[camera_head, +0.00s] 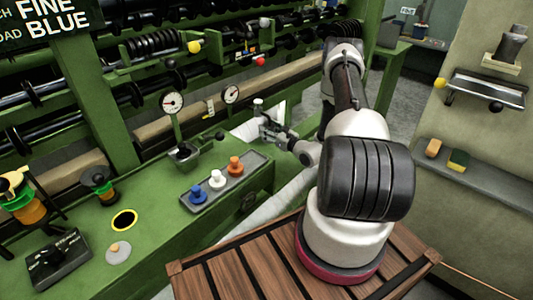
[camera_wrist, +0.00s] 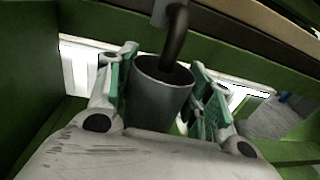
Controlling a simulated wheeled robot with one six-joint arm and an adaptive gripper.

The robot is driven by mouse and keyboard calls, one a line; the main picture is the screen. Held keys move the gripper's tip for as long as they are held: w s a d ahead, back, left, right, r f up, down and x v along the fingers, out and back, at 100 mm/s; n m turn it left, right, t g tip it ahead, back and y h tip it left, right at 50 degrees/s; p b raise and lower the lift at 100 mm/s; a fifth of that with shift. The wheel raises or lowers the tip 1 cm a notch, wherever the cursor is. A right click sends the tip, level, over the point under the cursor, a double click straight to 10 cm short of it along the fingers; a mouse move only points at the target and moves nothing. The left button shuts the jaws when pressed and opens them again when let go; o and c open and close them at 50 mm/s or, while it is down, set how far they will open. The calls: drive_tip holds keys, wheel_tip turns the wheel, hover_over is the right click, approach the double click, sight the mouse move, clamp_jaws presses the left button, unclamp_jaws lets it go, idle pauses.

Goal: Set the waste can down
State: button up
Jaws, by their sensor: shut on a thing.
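The waste can (camera_wrist: 160,100) is a grey, open-topped, tapered can between my fingers in the wrist view. My gripper (camera_wrist: 166,84) is shut on it, with green-faced pads on its left and right sides. A dark curved pipe or rod overlaps the can's mouth in that view; I cannot tell whether it enters the can. In the head view my gripper (camera_head: 268,128) is at the right end of the green bench, beside a bright white patch. The can is too small there to make out surely, and its underside is hidden.
A slatted wooden top (camera_head: 235,275) lies below my arm. A shelf (camera_head: 480,181) is at right.

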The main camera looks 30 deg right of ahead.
wheel_tip(320, 180, down, 8)
drive_tip(key=shift+f, duration=0.1)
drive_tip(key=shift+f, duration=0.1)
idle(0.3)
drive_tip(key=o, duration=1.3)
drive_tip(key=shift+c, duration=0.2)
